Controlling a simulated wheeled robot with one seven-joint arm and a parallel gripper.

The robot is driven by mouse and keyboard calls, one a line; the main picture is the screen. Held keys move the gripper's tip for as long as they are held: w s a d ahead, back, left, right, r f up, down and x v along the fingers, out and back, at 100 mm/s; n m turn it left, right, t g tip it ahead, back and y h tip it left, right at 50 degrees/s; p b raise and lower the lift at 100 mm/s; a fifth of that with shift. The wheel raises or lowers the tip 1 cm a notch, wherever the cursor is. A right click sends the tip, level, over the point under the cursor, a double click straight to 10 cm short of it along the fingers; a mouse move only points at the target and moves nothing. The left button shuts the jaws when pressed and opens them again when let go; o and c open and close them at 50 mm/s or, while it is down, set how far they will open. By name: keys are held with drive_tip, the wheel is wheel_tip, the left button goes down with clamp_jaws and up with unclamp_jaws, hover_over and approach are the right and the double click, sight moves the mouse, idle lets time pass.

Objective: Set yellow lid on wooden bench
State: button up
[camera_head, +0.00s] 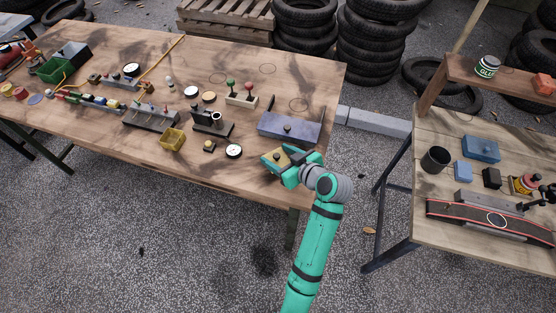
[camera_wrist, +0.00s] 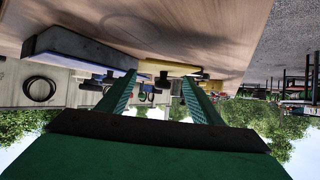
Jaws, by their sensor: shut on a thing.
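The yellow lid (camera_head: 274,159) is at my gripper (camera_head: 286,164), over the front right edge of the wooden bench (camera_head: 120,60). In the wrist view the lid shows as a flat yellow slab (camera_wrist: 170,67) with a dark knob, at the tips of my gripper (camera_wrist: 158,80). My gripper is shut on the lid, and its fingers stand apart with the knob region between them. My fingers hide part of the lid. I cannot tell whether the lid touches the bench top.
A blue-grey block with a knob (camera_head: 290,128) lies just behind my gripper on the bench. A second plank table (camera_head: 440,190) is at right, across a gap.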

sight(281, 162)
drive_tip(key=shift+f, duration=1.6)
drive_tip(key=o, duration=1.1)
drive_tip(key=shift+o, duration=0.2)
drive_tip(key=shift+r, duration=0.1)
drive_tip(key=v, duration=1.1)
drive_tip(key=shift+s+d+r, duration=0.15)
drive_tip(key=shift+s+d, duration=0.05)
drive_tip(key=shift+d, duration=0.1)
drive_tip(key=shift+s+a, duration=0.1)
drive_tip(key=shift+s, duration=0.1)
